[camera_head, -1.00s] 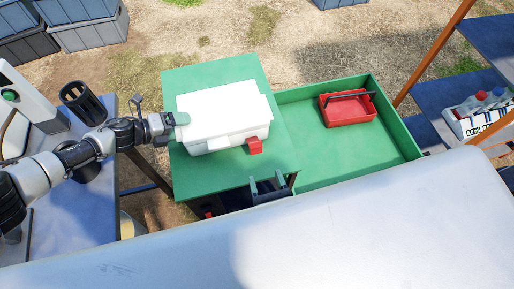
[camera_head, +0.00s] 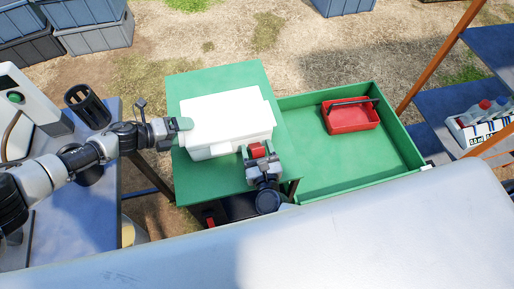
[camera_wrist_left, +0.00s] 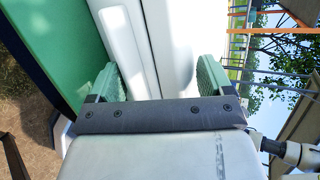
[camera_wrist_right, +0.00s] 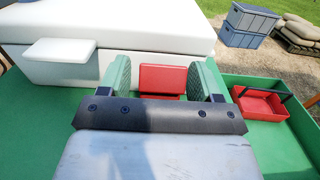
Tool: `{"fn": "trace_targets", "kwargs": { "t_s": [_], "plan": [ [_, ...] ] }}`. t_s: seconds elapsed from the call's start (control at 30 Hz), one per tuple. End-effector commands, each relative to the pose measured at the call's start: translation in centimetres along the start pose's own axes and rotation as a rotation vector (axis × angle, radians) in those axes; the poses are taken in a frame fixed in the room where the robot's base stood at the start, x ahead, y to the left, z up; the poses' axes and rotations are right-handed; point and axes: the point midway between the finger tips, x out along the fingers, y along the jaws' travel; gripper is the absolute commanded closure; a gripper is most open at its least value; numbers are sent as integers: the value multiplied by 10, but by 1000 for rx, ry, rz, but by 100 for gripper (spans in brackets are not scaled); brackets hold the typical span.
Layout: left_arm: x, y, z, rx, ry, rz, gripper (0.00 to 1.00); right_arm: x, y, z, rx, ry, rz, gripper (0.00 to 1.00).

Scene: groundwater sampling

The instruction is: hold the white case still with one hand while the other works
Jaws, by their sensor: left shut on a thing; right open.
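The white case (camera_head: 225,118) stands closed on the green table. It has a red latch (camera_head: 258,151) and a white latch (camera_wrist_right: 60,50) on its front side. My left gripper (camera_head: 180,128) is shut on the left end of the case; the left wrist view shows the case's white wall (camera_wrist_left: 165,45) between its fingers. My right gripper (camera_wrist_right: 168,82) is open in front of the case. Its two fingers stand on either side of the red latch, which shows between them in the right wrist view. I cannot tell whether they touch it.
A green tray (camera_head: 310,176) adjoins the table on the right and holds a red basket (camera_head: 352,118) with a dark handle. A blue table (camera_head: 75,215) with a black cup (camera_head: 88,105) stands left. A white rack of bottles (camera_head: 482,128) is at far right.

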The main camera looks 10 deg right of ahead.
Motion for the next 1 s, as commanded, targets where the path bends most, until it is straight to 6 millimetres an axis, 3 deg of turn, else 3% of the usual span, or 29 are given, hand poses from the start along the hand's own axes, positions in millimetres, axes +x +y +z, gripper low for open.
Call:
{"fn": "trace_targets", "kwargs": {
  "t_s": [0.07,0.4,1.0],
  "plan": [
    [0,9,-5,8,4,18,63,0,0,-1,0,0,0,36],
    [0,9,-5,8,4,18,63,0,0,-1,0,0,0,85],
    [1,9,-5,9,6,17,63,2,0,2,0,142,3,85]
  ]
}}
